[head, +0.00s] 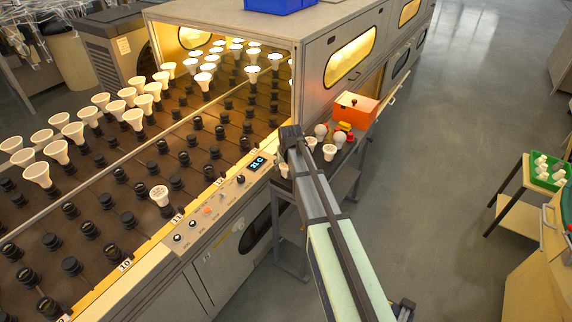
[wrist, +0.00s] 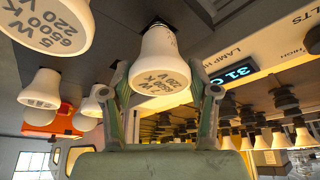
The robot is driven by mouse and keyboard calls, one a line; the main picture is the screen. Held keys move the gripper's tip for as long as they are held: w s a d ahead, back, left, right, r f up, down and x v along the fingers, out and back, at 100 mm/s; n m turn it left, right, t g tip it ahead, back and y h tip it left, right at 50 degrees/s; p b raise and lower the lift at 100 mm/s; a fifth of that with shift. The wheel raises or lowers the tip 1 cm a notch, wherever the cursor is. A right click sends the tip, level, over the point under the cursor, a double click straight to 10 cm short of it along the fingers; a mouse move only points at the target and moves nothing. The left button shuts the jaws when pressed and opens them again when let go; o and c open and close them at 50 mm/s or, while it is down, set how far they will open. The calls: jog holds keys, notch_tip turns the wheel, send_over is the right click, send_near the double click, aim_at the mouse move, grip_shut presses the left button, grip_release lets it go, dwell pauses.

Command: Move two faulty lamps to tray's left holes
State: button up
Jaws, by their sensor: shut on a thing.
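In the wrist view my gripper (wrist: 162,88) is shut on a white lamp (wrist: 160,60) with printed wattage and voltage text. The picture looks inverted; the lamp's narrow end meets a dark hole, and I cannot tell how far it sits in. In the head view my arm covers the gripper at the tray's left end. A white lamp (head: 283,169) shows just left of the arm. Other lamps stand right of the arm, including a white one (head: 330,152) and a round grey-white one (head: 339,138). A printed lamp (head: 160,195) stands in the rack's front row.
The burn-in rack (head: 110,190) holds many lamps and black sockets. Its control panel with a display (head: 257,164) borders the tray stand. An orange box (head: 356,109) stands behind the lamps. A green bin (head: 549,171) is at far right. Open floor lies between.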

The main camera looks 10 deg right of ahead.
jog(key=shift+f, duration=0.4)
jog(key=o, duration=1.2)
jog(key=shift+o, duration=0.2)
jog(key=v, duration=1.2)
jog(key=shift+a, duration=0.1)
